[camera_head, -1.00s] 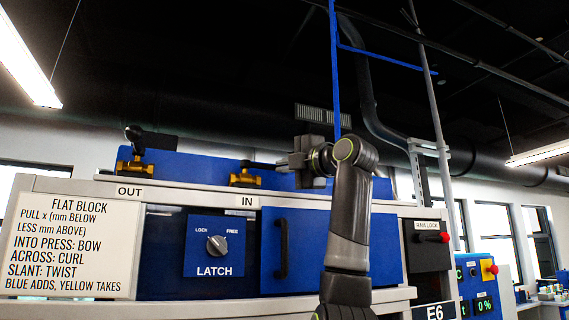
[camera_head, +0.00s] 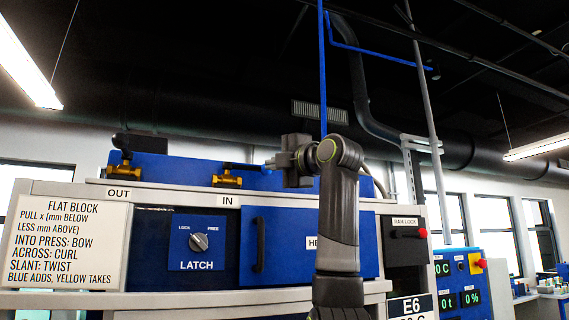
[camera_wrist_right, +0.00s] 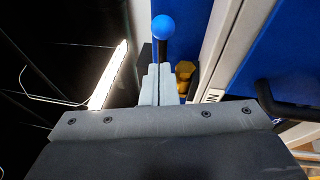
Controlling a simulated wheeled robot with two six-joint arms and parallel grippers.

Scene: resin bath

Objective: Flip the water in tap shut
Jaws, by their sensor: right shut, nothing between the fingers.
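The water in tap (camera_head: 228,180) is a brass valve on top of the machine, above the IN label (camera_head: 228,201). Its dark lever reaches to the right, roughly level, and ends in a blue ball knob (camera_head: 267,170). My right gripper (camera_head: 272,162) is shut and empty, beside the knob end of the lever. In the right wrist view the blue knob (camera_wrist_right: 162,27) stands just beyond the shut fingertips (camera_wrist_right: 157,72), with the brass body (camera_wrist_right: 185,74) to their right. Whether the fingers touch the lever is unclear. My left gripper is not in view.
A second brass tap (camera_head: 122,170) stands above the OUT label (camera_head: 118,193), its lever pointing another way. Below are a latch dial (camera_head: 198,242), a blue door with a black handle (camera_head: 259,245) and a red-knobbed ram lock (camera_head: 422,233). Open space lies above the machine.

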